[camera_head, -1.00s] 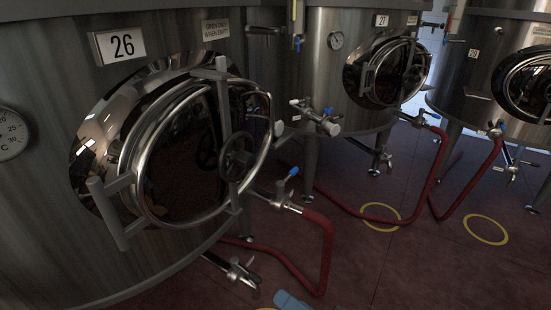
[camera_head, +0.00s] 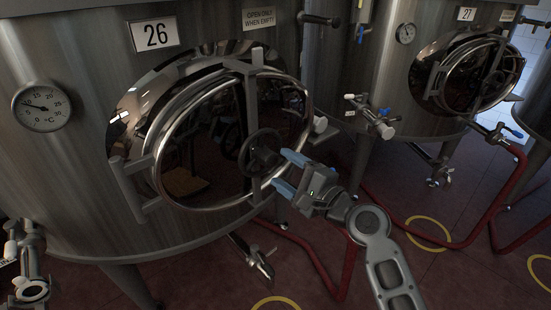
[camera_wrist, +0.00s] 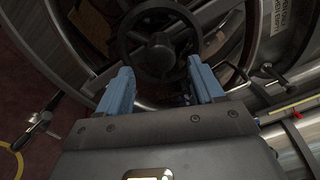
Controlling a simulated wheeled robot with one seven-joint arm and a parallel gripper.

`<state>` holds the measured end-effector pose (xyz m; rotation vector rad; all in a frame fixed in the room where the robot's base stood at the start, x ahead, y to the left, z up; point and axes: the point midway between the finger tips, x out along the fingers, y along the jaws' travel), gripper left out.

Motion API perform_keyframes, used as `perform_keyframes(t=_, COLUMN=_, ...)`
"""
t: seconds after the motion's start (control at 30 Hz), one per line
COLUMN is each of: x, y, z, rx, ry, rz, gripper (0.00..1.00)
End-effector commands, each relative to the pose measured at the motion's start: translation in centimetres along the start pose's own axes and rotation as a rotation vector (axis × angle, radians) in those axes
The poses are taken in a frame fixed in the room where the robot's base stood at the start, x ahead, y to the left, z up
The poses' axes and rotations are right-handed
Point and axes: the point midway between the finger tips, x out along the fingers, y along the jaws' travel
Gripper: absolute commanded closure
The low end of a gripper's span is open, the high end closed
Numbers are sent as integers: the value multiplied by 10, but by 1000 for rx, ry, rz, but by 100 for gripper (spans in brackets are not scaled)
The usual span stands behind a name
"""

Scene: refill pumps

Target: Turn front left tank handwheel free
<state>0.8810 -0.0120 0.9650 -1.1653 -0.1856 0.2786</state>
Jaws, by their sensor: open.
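The front left tank (camera_head: 70,180), labelled 26, has a round manway door (camera_head: 200,150) with a metal rim and a vertical bar across it. A dark handwheel (camera_head: 250,145) with spokes sits on that bar. In the wrist view the handwheel (camera_wrist: 160,32) is just beyond the fingertips, in the middle of the picture. My gripper (camera_head: 283,172) has blue fingers and is open and empty. It is close in front of the wheel, at its lower right. In the wrist view my gripper (camera_wrist: 162,85) has a finger on either side below the wheel. I cannot tell whether a fingertip touches the rim.
A thermometer dial (camera_head: 42,106) is on the tank at the left. A sampling valve (camera_head: 371,116) and a red hose (camera_head: 318,262) are to the right of the door. Tank 27 (camera_head: 395,75) stands behind. The red floor (camera_head: 390,275) shows at lower right.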

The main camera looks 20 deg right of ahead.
Motion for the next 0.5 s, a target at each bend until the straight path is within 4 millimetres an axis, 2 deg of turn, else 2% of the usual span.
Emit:
perform_keyframes(t=0.1, x=20, y=-2, z=1, rx=0, ry=-2, rz=-1, gripper=33)
perform_keyframes(t=0.23, x=37, y=-1, z=0, rx=-1, ry=0, rz=-1, gripper=33)
perform_keyframes(t=0.5, x=50, y=0, z=0, rx=-2, ry=1, rz=-1, gripper=33)
